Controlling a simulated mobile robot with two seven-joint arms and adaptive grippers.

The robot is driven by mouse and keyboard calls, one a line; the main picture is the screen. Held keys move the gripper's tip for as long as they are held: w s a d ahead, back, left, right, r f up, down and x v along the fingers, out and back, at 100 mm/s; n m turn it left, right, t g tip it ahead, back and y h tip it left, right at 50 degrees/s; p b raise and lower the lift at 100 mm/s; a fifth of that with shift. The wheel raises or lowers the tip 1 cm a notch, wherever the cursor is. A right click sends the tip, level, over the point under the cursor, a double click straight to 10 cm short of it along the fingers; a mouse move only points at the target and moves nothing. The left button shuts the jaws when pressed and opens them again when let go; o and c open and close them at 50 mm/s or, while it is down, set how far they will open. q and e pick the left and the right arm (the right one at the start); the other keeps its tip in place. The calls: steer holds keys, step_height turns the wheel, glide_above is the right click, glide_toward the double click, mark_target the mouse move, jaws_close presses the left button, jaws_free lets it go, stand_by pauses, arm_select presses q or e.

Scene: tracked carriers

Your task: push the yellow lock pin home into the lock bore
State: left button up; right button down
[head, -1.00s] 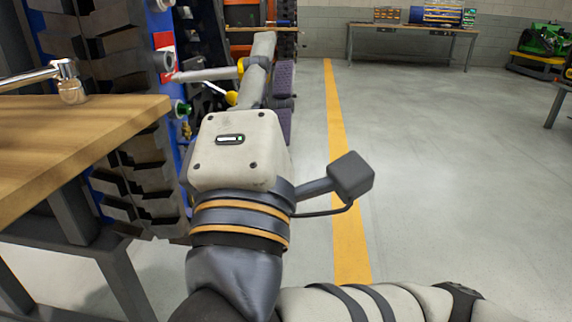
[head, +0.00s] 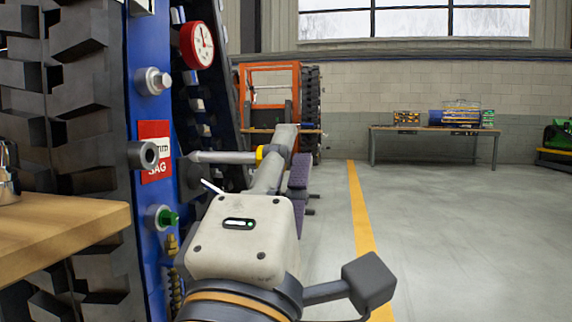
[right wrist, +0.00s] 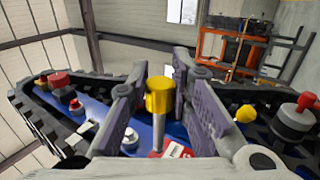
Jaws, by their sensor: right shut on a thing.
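The lock pin has a grey tapered shaft (head: 222,157) and a yellow collar (head: 259,155). It lies about level in the head view with its tip to the left. The lock bore (head: 148,155) is a dark hole in a grey round boss on the blue frame. The pin tip shows a short gap right of the bore, at about the same height; depth is hard to judge. My right gripper (head: 277,158) is shut on the pin. In the right wrist view the yellow pin head (right wrist: 159,97) sits between the fingers. My left gripper is not in view.
A red gauge (head: 197,45) and a green plug (head: 169,218) stick out from the blue frame (head: 160,115) above and below the bore. A red label (head: 154,135) is beside it. A wooden bench top (head: 70,228) lies at lower left. Open floor (head: 440,220) is at right.

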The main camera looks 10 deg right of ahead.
mark_target(212, 161)
steer(key=shift+w+a+b, duration=0.2)
steer(key=shift+w+a, duration=0.1)
steer(key=shift+a, duration=0.65)
steer(key=shift+w+a+b, duration=0.15)
steer(key=shift+w+a, duration=0.15)
steer(key=shift+a, duration=0.6)
steer(key=shift+b, duration=0.5)
steer(key=shift+w+a+b, duration=0.15)
steer(key=shift+w+a, duration=0.15)
steer(key=shift+a, duration=0.5)
steer(key=shift+w+a+b, duration=0.15)
steer(key=shift+w+a, duration=0.1)
steer(key=shift+a, duration=0.55)
steer(key=shift+s+d, duration=0.2)
steer(key=shift+d, duration=0.45)
steer(key=shift+s+d, duration=0.2)
steer(key=shift+d, duration=0.45)
steer(key=shift+b, duration=0.4)
stand_by(0.4)
steer(key=shift+w+a, duration=0.2)
steer(key=shift+a, duration=0.45)
steer(key=shift+w+a, duration=0.15)
steer(key=shift+a, duration=0.45)
steer(key=c, duration=1.4)
jaws_free()
steer(key=shift+o, duration=0.2)
